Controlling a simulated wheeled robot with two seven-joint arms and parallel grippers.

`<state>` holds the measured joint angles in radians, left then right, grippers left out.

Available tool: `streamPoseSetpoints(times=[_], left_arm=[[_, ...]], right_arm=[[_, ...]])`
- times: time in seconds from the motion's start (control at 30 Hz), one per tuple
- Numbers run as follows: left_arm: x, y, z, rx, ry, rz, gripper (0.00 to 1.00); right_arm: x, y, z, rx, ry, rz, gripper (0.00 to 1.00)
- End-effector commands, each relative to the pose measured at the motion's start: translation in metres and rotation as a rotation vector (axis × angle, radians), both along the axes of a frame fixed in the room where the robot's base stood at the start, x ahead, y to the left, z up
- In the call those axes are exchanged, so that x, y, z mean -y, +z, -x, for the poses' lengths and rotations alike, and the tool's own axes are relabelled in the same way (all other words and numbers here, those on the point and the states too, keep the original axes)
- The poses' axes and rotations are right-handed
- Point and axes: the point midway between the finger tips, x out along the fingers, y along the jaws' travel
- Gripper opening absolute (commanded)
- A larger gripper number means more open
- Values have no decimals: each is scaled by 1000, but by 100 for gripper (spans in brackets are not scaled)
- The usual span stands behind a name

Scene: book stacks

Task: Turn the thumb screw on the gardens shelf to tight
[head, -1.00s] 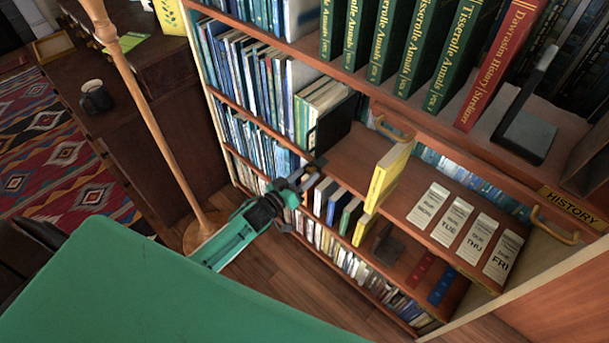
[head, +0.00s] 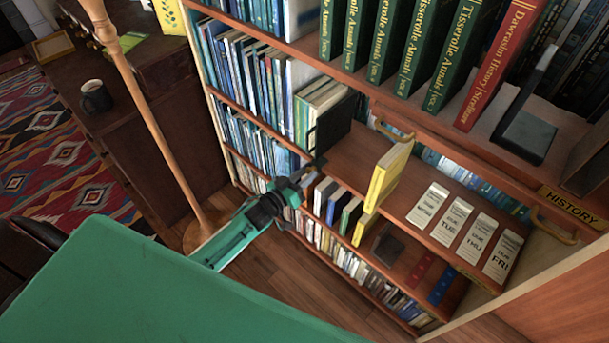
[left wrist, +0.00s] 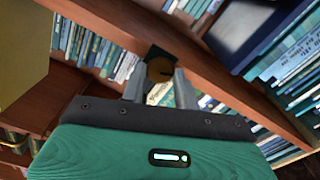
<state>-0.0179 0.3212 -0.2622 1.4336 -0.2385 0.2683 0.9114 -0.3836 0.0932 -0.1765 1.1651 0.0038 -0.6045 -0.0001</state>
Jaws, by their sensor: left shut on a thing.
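My left gripper (head: 302,178) is at the front edge of a middle shelf (head: 345,160), below the black bookend. In the left wrist view its two fingers (left wrist: 160,88) are shut on the thumb screw (left wrist: 160,69), a round brass-coloured knob on a dark mount at the shelf's edge. In the head view the gripper hides the screw. I cannot read from the frames how tight the screw is. My right gripper is in neither view.
A black bookend (head: 334,124) stands on the shelf just above my left gripper. A yellow book (head: 389,175) sticks out to the right, beside several day cards. A wooden pole (head: 140,100) stands to the left of the shelves. A mug (head: 96,97) sits on the dark cabinet.

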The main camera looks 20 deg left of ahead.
Motion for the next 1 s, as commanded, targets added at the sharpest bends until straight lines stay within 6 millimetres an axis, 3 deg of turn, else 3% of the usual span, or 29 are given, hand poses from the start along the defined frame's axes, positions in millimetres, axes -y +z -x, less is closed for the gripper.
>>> streamPoseSetpoints(times=[0.57, 1.0], left_arm=[[1, 0, 1, 163, 1, -452, 8], [2, -1, 1, 306, 1, -847, 8]], right_arm=[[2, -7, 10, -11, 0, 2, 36], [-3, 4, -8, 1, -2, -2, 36]])
